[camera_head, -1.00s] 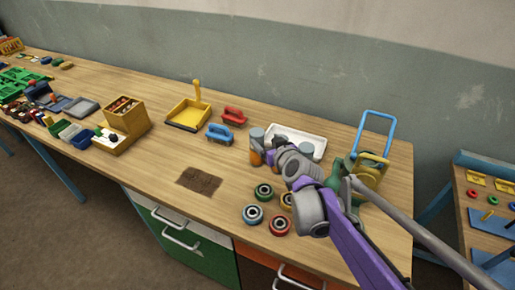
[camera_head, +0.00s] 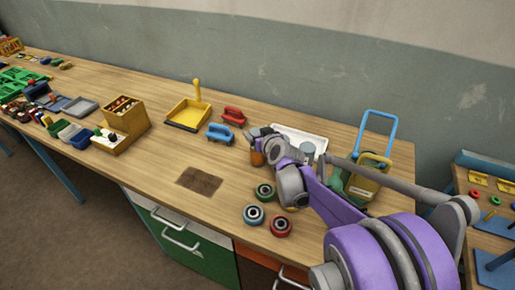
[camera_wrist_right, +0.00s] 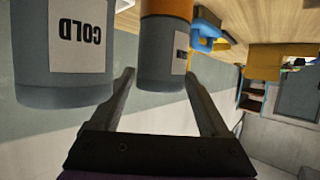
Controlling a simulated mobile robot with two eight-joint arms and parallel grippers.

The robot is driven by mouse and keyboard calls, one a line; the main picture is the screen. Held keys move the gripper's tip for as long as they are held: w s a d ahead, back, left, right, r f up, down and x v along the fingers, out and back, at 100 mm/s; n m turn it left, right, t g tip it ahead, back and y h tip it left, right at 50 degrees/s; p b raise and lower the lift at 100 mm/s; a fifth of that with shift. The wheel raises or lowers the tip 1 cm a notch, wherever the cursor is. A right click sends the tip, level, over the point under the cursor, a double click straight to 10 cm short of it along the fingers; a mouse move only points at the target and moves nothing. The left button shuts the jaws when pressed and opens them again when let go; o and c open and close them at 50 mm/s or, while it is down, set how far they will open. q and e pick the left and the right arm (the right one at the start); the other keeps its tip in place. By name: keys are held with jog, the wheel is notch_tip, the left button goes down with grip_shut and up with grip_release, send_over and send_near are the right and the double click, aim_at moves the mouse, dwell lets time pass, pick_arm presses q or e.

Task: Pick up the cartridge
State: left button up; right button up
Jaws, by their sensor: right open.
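An upright canister with an orange lower part (camera_head: 257,159) stands on the bench. I take it as the cartridge, though a second canister is near. My right gripper (camera_head: 257,135) is at its upper part and hides most of it. In the right wrist view, which is upside down, its grey body (camera_wrist_right: 163,62) lies between the spread fingertips of my open right gripper (camera_wrist_right: 160,76). Contact cannot be told. A grey canister labelled COLD (camera_wrist_right: 66,45) stands beside it, outside the fingers; the head view shows a grey canister (camera_head: 307,151) by the tray. My left gripper is out of view.
A white tray (camera_head: 313,133) is behind my right arm. Round rings (camera_head: 253,214) lie near the front edge. Blue (camera_head: 219,133) and red (camera_head: 234,116) handled pieces and a yellow dustpan (camera_head: 189,113) are left.

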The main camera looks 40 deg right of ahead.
grip_shut()
dwell(0.3)
